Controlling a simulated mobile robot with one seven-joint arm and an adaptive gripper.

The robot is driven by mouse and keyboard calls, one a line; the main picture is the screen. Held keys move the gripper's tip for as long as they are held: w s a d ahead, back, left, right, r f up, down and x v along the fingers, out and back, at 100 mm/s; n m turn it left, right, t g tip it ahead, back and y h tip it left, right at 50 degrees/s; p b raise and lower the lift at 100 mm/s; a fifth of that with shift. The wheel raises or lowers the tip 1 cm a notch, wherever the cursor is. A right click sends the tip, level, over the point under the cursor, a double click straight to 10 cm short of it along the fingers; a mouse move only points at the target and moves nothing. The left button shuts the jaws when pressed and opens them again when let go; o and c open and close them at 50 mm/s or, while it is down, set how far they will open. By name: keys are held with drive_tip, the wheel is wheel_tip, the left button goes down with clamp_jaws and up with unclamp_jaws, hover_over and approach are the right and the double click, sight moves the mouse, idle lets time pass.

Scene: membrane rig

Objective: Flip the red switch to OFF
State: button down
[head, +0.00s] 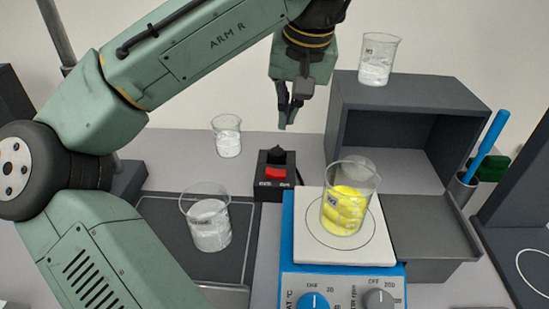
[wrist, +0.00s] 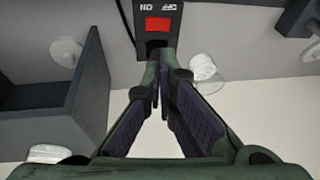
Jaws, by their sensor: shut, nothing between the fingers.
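The red switch (head: 276,174) sits on a small black box (head: 269,191) with white lettering, behind the blue hotplate in the head view. In the wrist view the red switch (wrist: 158,24) shows near the top, on the black box (wrist: 176,18), with labels that look like ON and OFF beside it. My gripper (head: 287,124) is shut and empty, pointing down above and slightly behind the box in the head view. In the wrist view my gripper's fingertips (wrist: 160,56) converge just below the red switch. I cannot tell whether they touch the box, or which way the switch is tilted.
A beaker of yellow contents (head: 345,208) stands on the blue hotplate (head: 285,255). A white-filled beaker (head: 228,140) stands left of the box, and another (head: 210,228) on the dark tray (head: 160,212). A dark shelf (head: 410,95) at right carries a beaker (head: 376,68).

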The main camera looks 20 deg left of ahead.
drive_tip(key=b, duration=0.3)
approach(270, 169)
drive_tip(key=x, duration=0.5)
drive_tip(key=shift+w+d, duration=0.1)
drive_tip(key=shift+w, duration=0.15)
drive_tip(key=shift+s+a+f+b, duration=0.1)
drive_tip(key=shift+a+f+b, duration=0.15)
drive_tip(key=shift+f+b, duration=0.2)
